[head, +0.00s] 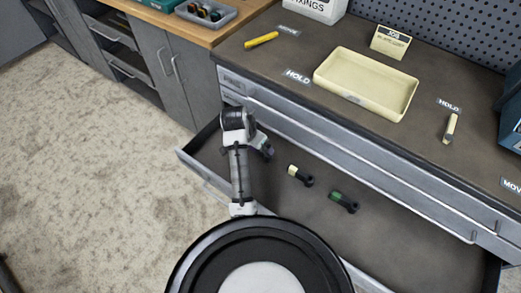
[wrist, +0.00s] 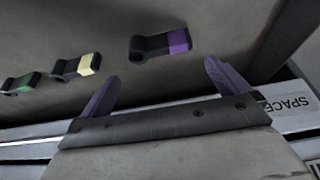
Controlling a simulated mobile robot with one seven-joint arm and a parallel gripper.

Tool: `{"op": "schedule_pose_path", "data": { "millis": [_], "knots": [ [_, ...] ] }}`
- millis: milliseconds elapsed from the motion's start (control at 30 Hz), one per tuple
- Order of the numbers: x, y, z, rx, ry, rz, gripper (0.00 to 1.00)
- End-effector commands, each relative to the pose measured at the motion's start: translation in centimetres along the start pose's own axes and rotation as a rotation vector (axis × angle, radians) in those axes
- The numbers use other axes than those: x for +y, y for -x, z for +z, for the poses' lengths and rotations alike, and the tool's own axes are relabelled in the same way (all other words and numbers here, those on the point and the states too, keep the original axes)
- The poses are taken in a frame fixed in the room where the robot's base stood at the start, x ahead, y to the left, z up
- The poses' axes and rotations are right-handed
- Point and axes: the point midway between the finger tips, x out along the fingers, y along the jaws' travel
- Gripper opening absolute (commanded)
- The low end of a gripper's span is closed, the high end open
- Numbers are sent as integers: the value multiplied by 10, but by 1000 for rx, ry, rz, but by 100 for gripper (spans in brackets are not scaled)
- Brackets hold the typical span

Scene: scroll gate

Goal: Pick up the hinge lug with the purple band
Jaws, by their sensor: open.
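The hinge lug with the purple band (wrist: 179,41) lies in the open drawer in the wrist view. It has a dark body with a round eye at its left end and the purple band at its right end. My gripper (wrist: 160,72) is open, its two purplish fingers spread apart. The lug is beyond the fingertips, roughly centred between them, and nothing is held.
A cream-banded lug (head: 294,171) and a green-banded lug (head: 337,197) lie to one side in the same drawer (head: 400,240). The drawer's front wall and the cabinet face bound the space. On the worktop are a cream tray (head: 349,98), a yellow marker-like piece (head: 261,40) and a cream piece (head: 450,128).

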Motion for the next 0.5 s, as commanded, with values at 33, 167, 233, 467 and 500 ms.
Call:
{"op": "schedule_pose_path", "data": {
  "millis": [33, 167, 233, 467, 500],
  "knots": [
    [0, -7, 4, -2, 2, 2, 100],
    [0, -22, 4, 0, 0, -1, 100],
    [0, -26, 4, 0, 1, -1, 100],
    [0, -52, 5, -2, 1, 0, 100],
    [0, -58, 5, -2, 1, 0, 100]
  ]
}}
